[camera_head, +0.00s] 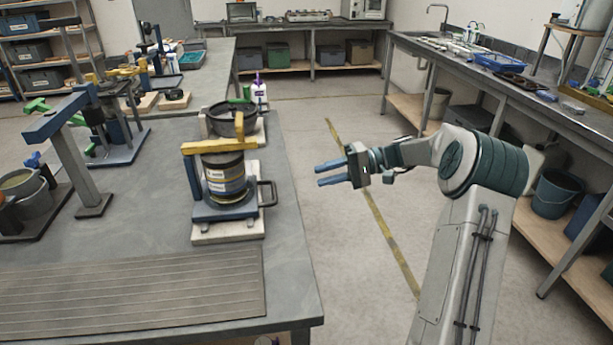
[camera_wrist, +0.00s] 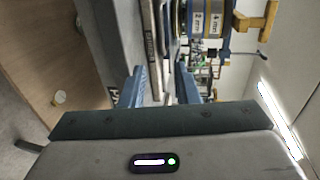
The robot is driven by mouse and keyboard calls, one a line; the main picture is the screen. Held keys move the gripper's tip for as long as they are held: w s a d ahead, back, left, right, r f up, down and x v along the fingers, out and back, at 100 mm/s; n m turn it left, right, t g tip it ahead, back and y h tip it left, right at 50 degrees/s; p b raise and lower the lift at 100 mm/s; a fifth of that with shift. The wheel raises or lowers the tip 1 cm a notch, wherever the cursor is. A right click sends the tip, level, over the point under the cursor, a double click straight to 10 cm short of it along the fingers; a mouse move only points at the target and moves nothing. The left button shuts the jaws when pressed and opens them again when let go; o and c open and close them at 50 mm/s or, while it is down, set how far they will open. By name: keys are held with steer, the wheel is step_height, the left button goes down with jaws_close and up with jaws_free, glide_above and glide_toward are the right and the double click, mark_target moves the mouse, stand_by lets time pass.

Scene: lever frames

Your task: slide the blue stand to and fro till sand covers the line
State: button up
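The blue stand (camera_head: 208,212) is on a pale base board (camera_head: 228,234) near the right edge of the grey table. In the wrist view my fingers (camera_wrist: 160,84) are apart, and the stack (camera_wrist: 197,22) shows beyond, labelled 2 mm and 4 mm. I cannot make out sand or a line.
A ribbed grey mat (camera_head: 130,293) lies at the table's front. A dark pan (camera_head: 231,119) stands behind the stack. A blue lever frame (camera_head: 65,150) stands to the left. The floor right of the table is clear up to the side bench (camera_head: 480,72).

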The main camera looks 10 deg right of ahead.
mark_target(273, 186)
steer(key=r+p, duration=0.1)
steer(key=p, duration=0.4)
steer(key=shift+r, duration=0.1)
steer(key=shift+s+p, duration=0.1)
steer(key=shift+p, duration=0.5)
steer(key=x, duration=0.4)
steer(key=p+x, duration=0.1)
steer(key=x, duration=0.4)
steer(key=f+p+x, duration=0.1)
steer(key=x, duration=0.4)
steer(key=shift+d, duration=0.1)
jaws_close()
